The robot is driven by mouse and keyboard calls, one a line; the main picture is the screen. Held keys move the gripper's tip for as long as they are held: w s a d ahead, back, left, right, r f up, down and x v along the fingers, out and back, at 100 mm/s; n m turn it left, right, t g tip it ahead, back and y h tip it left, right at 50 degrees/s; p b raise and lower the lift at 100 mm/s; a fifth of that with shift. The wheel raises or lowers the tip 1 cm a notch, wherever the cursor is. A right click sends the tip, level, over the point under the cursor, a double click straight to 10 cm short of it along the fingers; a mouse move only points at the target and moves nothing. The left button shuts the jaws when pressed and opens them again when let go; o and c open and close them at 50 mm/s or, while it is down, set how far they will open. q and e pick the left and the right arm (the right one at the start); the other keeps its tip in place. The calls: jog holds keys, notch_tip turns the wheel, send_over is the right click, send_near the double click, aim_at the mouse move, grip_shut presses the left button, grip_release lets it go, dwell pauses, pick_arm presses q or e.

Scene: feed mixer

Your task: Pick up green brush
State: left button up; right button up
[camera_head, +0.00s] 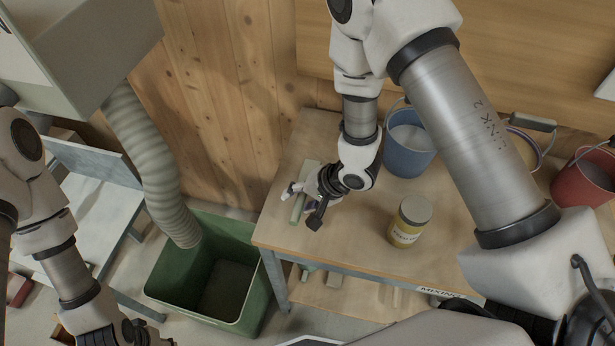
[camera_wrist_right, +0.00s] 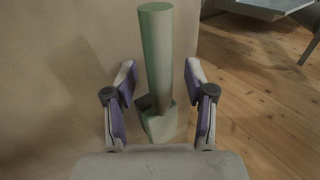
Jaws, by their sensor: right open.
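The green brush (camera_head: 299,206) lies near the left edge of the wooden table (camera_head: 285,232). In the right wrist view its pale green handle (camera_wrist_right: 156,50) points away and its wider head (camera_wrist_right: 160,124) sits between my fingers. My right gripper (camera_head: 303,205) is open around the brush at the table's left edge, one finger on each side, with gaps visible on both sides. In the wrist view the right gripper's fingers (camera_wrist_right: 160,98) stand apart. My left arm is at the lower left, and its gripper's fingers cannot be made out.
A yellow jar with a grey lid (camera_head: 411,221) stands on the table right of my right gripper. A blue bucket (camera_head: 407,150) stands behind it. A red bucket (camera_head: 587,177) is at the far right. A green bin (camera_head: 172,272) stands on the floor left of the table, below a ribbed hose (camera_head: 150,165).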

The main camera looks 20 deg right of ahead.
aim_at(301, 198)
jog(key=shift+s+r, duration=0.1)
jog(key=shift+s, duration=0.05)
jog(key=shift+c, duration=1.4)
grip_shut()
notch_tip(301, 198, up, 10)
jog(key=shift+r+p, duration=0.1)
jog(key=shift+p, duration=0.2)
